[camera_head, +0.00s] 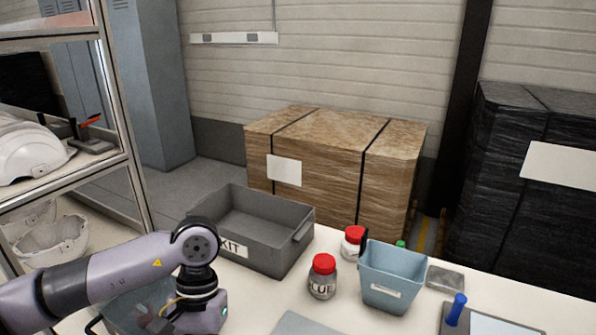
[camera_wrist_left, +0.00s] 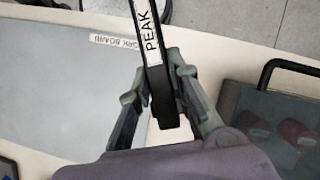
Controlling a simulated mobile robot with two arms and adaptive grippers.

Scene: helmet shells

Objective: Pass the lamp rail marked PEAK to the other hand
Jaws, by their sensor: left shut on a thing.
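The lamp rail (camera_wrist_left: 160,80) is a narrow black bar with a white label reading PEAK, seen in the left wrist view. It runs from the top edge down between the fingers of my left gripper (camera_wrist_left: 163,72), which is shut on it. Its far end runs out of the picture at the top. In the head view my left arm comes in from the left and its wrist points down at the lower edge; the fingers and the rail do not show there. My right gripper is in neither view.
A dark-handled tray (camera_wrist_left: 228,98) lies right of the rail. A grey work board (camera_wrist_left: 50,90) lies left.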

